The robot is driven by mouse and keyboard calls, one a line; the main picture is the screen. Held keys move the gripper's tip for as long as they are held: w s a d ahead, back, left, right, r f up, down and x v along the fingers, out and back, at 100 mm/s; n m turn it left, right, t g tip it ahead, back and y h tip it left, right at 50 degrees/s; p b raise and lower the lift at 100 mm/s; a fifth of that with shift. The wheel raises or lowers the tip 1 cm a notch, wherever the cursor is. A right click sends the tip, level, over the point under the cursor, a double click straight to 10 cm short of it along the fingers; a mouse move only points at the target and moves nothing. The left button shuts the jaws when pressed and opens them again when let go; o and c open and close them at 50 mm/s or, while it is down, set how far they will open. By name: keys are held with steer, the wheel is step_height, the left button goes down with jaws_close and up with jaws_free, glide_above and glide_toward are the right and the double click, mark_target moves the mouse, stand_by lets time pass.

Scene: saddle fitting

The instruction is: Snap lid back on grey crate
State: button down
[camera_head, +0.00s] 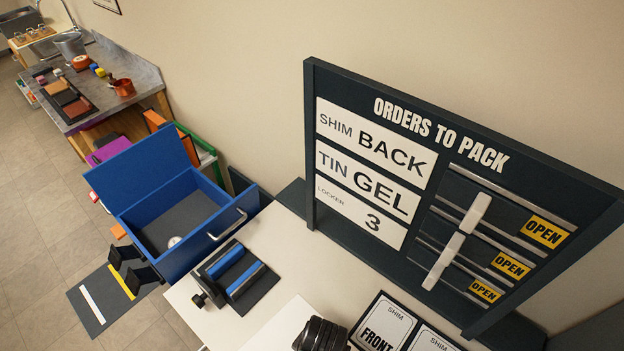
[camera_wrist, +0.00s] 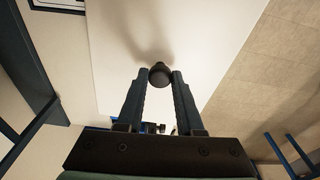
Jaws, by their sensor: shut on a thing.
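In the wrist view my gripper (camera_wrist: 160,82) has its two dark fingers closed on a small dark round knob (camera_wrist: 159,73). The knob sits between the fingertips, above a pale surface, and casts a soft shadow. What the knob belongs to cannot be told. I cannot make out a grey crate or its lid for certain in either view. In the head view a blue box (camera_head: 181,264) stands at the left with its blue lid (camera_head: 146,172) raised. A small pale round thing (camera_head: 174,241) lies inside on its dark floor.
A white table (camera_head: 285,247) carries a dark fixture with blue bars (camera_head: 236,273) and shim cards (camera_head: 383,327). A dark order board (camera_head: 460,190) stands along its back. A grey counter (camera_head: 103,92) with several small items is far left.

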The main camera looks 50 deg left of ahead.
step_height(320, 180, down, 4)
steer(key=b, duration=0.3)
steer(key=shift+b, duration=0.4)
steer(key=shift+f+b, duration=0.5)
steer(key=shift+f, duration=0.4)
steer(key=shift+r+p, duration=0.1)
steer(key=shift+p, duration=0.35)
steer(key=shift+f, duration=0.25)
stand_by(1.6)
steer(key=shift+c, duration=2.3)
jaws_free()
steer(key=o, duration=0.5)
steer(key=shift+c, duration=0.2)
